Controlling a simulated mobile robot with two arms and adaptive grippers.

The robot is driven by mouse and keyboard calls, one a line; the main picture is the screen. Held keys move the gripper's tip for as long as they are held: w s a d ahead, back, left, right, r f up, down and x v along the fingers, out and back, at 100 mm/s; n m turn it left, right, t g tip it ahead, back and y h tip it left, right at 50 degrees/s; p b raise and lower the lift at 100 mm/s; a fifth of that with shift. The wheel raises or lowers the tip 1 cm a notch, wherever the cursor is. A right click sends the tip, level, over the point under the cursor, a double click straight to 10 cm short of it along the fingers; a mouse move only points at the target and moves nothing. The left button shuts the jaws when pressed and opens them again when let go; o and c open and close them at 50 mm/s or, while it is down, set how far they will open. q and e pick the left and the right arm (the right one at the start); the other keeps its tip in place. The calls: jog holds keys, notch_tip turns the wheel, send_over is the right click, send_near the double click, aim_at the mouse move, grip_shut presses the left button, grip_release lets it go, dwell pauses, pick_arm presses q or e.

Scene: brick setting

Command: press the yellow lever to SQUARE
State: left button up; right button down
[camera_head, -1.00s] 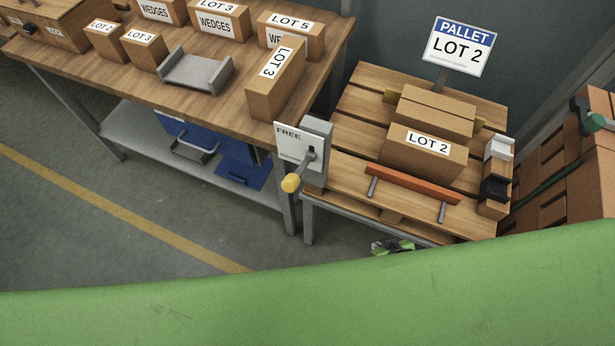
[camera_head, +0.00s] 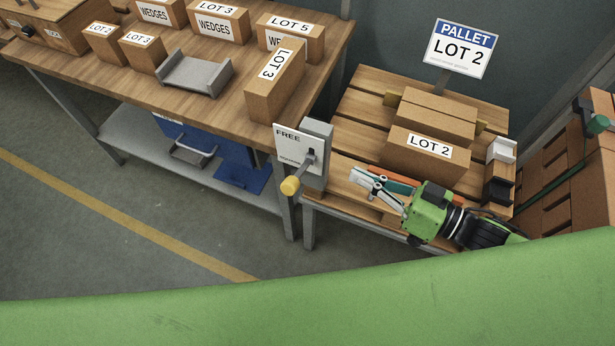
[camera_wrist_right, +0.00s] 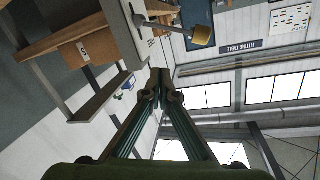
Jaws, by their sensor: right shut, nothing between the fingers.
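The lever with a yellow knob (camera_head: 290,186) sticks out from a white and grey box (camera_head: 317,140) at the table's right corner. Its arm slants down and to the left. The plate reads FREE at the top; smaller lettering lower down is too small to read. My right gripper (camera_head: 353,176) is shut and empty, to the right of the lever and apart from it, over the pallet's front edge. In the right wrist view the yellow knob (camera_wrist_right: 203,36) shows up and to the right of the shut fingertips (camera_wrist_right: 161,76). My left gripper is out of view.
The wooden table (camera_head: 225,105) holds several labelled boxes and a grey cradle (camera_head: 195,72). The pallet (camera_head: 350,105) bears LOT 2 boxes (camera_head: 425,155) and an orange bar partly hidden behind my gripper. Floor in front of the lever is clear.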

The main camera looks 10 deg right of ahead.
jog(key=s+r+y, duration=0.1)
jog(key=s+r+g+y, duration=0.1)
jog(key=s+r+n+g+y, duration=0.1)
jog(key=shift+s+a+r, duration=0.2)
jog(key=shift+a+r, duration=0.15)
jog(key=shift+a, duration=0.05)
jog(key=p, duration=0.2)
send_over(300, 172)
jog(key=s+d, duration=0.3)
jog(key=s, duration=0.1)
jog(key=shift+s+a+f+p, duration=0.2)
jog(key=shift+a+f, duration=0.3)
jog(key=shift+f, duration=0.35)
jog(key=shift+s+a+f+p, duration=0.2)
jog(key=shift+a+f, duration=0.3)
jog(key=shift+f, duration=0.35)
jog(key=shift+f, duration=0.1)
